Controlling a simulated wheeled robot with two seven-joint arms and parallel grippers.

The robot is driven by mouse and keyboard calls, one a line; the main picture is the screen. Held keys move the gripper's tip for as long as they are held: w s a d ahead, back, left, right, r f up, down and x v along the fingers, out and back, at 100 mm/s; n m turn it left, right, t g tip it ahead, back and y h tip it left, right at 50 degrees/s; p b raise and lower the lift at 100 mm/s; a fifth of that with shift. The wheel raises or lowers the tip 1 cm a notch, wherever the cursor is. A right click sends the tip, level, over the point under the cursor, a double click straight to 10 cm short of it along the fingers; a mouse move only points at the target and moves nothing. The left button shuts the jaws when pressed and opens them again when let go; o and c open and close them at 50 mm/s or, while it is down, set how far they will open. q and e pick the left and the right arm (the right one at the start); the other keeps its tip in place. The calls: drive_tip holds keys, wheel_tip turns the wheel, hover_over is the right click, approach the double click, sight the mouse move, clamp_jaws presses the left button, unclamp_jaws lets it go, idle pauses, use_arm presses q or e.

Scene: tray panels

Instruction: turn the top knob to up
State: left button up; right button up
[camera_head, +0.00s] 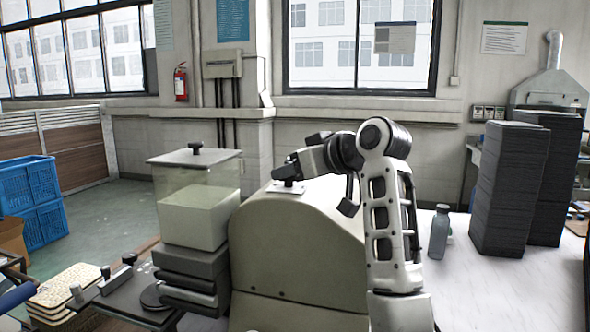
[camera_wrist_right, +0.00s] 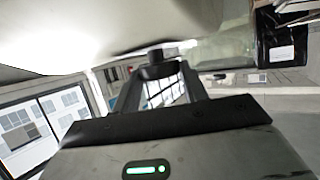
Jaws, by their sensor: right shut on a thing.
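The top knob is a small dark knob on a pale plate (camera_head: 287,188) on top of the rounded beige machine housing (camera_head: 300,240). My right gripper (camera_head: 288,172) reaches it from the right and is shut on the knob, covering most of it in the head view. In the right wrist view, the dark knob (camera_wrist_right: 156,66) sits between the fingertips of the right gripper (camera_wrist_right: 160,72), against the beige surface. The way the knob points cannot be told. My left gripper is not in view.
A clear box (camera_head: 197,195) with a dark-knobbed lid stands left of the housing. A grey bottle (camera_head: 439,232) and tall dark stacks (camera_head: 509,190) stand on the right of the pale table. Dark blocks and a tray of pale pieces (camera_head: 66,290) lie at lower left.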

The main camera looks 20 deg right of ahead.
drive_tip(key=m+h, duration=0.1)
drive_tip(key=m+t+h, duration=0.1)
drive_tip(key=m+h, duration=0.2)
drive_tip(key=shift+s+a+t+h, duration=0.15)
drive_tip(key=shift+a+t+h, duration=0.15)
drive_tip(key=shift+a+h, duration=0.1)
drive_tip(key=m+h, duration=0.5)
drive_tip(key=shift+a+g, duration=0.35)
drive_tip(key=shift+g, duration=0.05)
drive_tip(key=m+g+h, duration=0.1)
drive_tip(key=m+h, duration=0.2)
drive_tip(key=m+g+h, duration=0.1)
drive_tip(key=shift+w+a+g+h, duration=0.25)
drive_tip(key=shift+g+h, duration=0.05)
drive_tip(key=shift+h, duration=0.1)
drive_tip(key=shift+w+a+m+g+h, duration=0.15)
drive_tip(key=shift+m+g+h, duration=1.35)
drive_tip(key=shift+m, duration=0.6)
drive_tip(key=shift+g, duration=0.4)
drive_tip(key=o, duration=1)
drive_tip(key=shift+c, duration=0.2)
